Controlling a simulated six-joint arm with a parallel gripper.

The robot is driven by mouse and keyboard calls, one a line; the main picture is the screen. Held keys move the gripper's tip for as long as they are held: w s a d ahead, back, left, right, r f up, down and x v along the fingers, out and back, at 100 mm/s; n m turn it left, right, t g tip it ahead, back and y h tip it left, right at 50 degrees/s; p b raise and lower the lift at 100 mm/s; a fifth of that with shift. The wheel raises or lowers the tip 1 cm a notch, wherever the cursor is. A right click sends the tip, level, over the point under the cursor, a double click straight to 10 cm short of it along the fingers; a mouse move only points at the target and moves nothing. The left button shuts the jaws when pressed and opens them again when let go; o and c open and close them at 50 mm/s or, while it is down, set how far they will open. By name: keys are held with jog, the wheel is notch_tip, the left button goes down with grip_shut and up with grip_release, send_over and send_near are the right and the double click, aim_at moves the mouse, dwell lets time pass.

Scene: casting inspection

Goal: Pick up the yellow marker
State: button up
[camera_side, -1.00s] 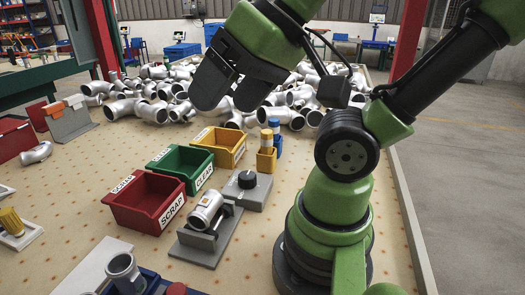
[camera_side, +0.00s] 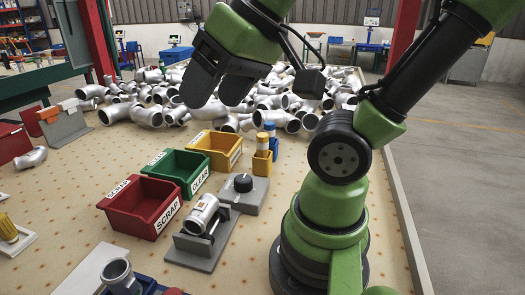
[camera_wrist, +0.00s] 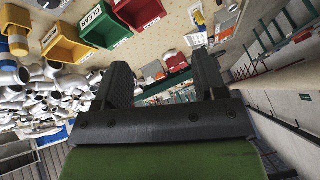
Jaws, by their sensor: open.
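The yellow marker (camera_side: 262,141) stands upright in a small yellow holder (camera_side: 261,164), behind the grey block with the black knob. A blue marker (camera_side: 269,128) stands in a blue holder just behind it. The yellow holder and marker also show at the left edge of the wrist view (camera_wrist: 17,40), small and partly cut off. My gripper (camera_side: 216,96) is open and empty, high above the table, up and to the left of the marker in the side view. In the wrist view my two fingers (camera_wrist: 162,82) are spread with nothing between them.
Red SCRAP (camera_side: 142,208), green CLEAR (camera_side: 178,170) and yellow (camera_side: 217,149) bins stand in a row left of the holders. A metal casting (camera_side: 201,214) rests on a grey fixture in front. Many castings (camera_side: 290,100) are heaped at the back.

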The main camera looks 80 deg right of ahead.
jog(key=w+d+f+n+g+h, duration=0.1)
jog(key=w+d+g+h, duration=0.1)
jog(key=w+d, duration=0.55)
jog(key=n+g, duration=0.3)
jog(key=g, duration=0.2)
send_over(262, 135)
jog(key=shift+y, duration=0.4)
jog(key=f, duration=1.2)
jog(key=shift+w+a+f, duration=0.2)
jog(key=shift+w+f, duration=0.05)
jog(key=shift+w, duration=0.05)
jog(key=f, duration=0.4)
jog(key=shift+s+d+f, duration=0.15)
jog(key=shift+s+d, duration=0.05)
jog(key=shift+d, duration=0.05)
notch_tip(262, 135, down, 6)
jog(key=shift+s+d+f, duration=0.1)
jog(key=c, duration=1)
